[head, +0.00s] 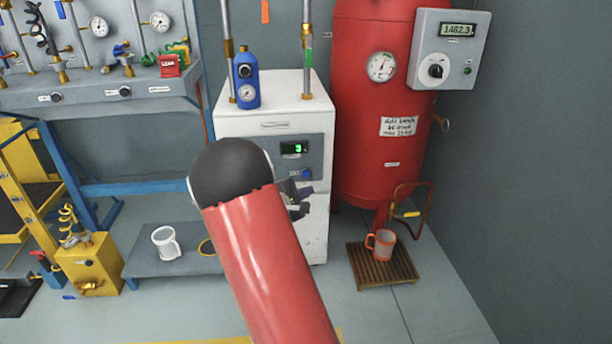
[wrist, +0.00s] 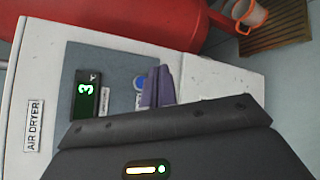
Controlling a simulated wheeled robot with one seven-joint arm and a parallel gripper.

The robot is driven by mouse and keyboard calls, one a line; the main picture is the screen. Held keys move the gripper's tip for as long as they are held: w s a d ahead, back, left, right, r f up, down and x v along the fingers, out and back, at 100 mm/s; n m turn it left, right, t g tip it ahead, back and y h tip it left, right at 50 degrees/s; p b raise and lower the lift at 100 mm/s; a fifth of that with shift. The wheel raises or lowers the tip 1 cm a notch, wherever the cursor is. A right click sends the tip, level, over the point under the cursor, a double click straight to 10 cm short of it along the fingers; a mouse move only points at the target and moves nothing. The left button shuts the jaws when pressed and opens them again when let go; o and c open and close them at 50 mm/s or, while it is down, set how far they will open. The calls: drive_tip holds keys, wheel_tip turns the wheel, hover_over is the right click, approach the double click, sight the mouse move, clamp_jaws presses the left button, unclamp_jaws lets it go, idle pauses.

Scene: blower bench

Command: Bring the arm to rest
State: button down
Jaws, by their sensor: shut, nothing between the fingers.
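My red arm with its black joint reaches up the middle of the head view and partly hides my gripper (head: 303,194). The gripper is in front of the white air dryer (head: 262,124), near the dryer's lower front. In the wrist view the purple-grey fingers (wrist: 158,86) are together with nothing between them. They appear just in front of the dryer's grey panel (wrist: 118,77), beside its blue button (wrist: 140,84). I cannot tell whether they touch it. The panel's green display (head: 294,149) reads 3.
A red tank (head: 370,150) stands right of the dryer. An orange-trimmed mug (head: 380,243) is on a slatted wooden stand (head: 402,270) below it. A white mug (head: 166,243) stands on a low grey platform (head: 150,265). A blue bottle-like unit (head: 246,80) tops the dryer. Floor at front right is clear.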

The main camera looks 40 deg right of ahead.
idle(0.3)
drive_tip(key=s+a+r+m+g+y+p, duration=0.25)
drive_tip(key=s+a+r+m+y, duration=0.35)
drive_tip(key=s+a+r, duration=0.6)
drive_tip(key=s+a+r+m+t+y+p, duration=0.1)
drive_tip(key=s+a+r+t+y+p, duration=0.1)
drive_tip(key=s+a+y, duration=0.2)
drive_tip(key=s+a+r+m+t+y+p, duration=0.2)
drive_tip(key=s+a+y, duration=0.3)
drive_tip(key=s+a, duration=0.6)
drive_tip(key=a+r, duration=0.1)
drive_tip(key=a, duration=0.4)
drive_tip(key=shift+r, duration=0.3)
